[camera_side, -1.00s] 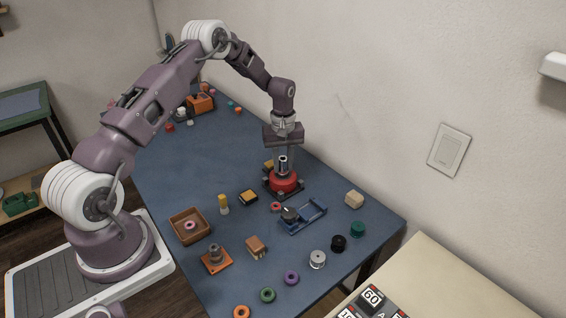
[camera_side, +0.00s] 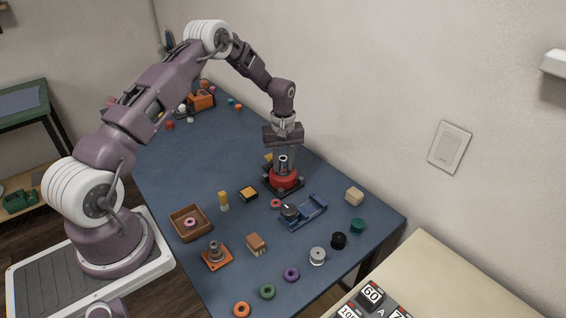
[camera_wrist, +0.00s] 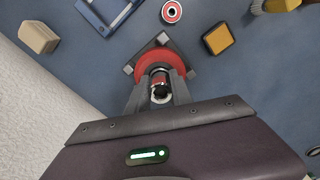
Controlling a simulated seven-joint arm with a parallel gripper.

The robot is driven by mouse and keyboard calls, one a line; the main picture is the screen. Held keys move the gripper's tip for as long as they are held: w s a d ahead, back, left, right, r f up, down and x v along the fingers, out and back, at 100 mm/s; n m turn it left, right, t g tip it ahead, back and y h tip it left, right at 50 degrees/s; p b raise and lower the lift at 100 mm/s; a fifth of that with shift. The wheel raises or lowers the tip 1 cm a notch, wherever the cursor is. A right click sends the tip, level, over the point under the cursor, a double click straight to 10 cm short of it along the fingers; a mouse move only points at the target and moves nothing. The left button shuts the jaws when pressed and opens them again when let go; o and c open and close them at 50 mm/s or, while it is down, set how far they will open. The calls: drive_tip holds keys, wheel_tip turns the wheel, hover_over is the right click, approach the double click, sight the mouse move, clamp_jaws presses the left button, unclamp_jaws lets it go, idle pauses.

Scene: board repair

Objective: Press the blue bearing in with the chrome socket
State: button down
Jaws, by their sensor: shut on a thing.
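My gripper (camera_side: 284,164) is shut on the small chrome socket (camera_side: 283,163), directly over a round red housing (camera_side: 285,182) on a dark square base. In the wrist view, the fingers (camera_wrist: 158,92) close around the socket (camera_wrist: 160,76), which lines up with the middle of the red housing (camera_wrist: 176,70). The socket's lower end is at the housing's top; whether it touches anything inside cannot be seen. The blue bearing is not visible; the inside of the housing is hidden by the socket and fingers.
A blue frame (camera_side: 312,213) and a red bearing (camera_side: 276,204) lie near the housing. A yellow-topped block (camera_side: 249,194), a wooden tray (camera_side: 176,226) and an orange-based post (camera_side: 216,258) stand to the left. Several coloured rings and spools line the front. The wall is close behind.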

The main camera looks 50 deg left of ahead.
idle(0.3)
drive_tip(key=shift+r, duration=3.5)
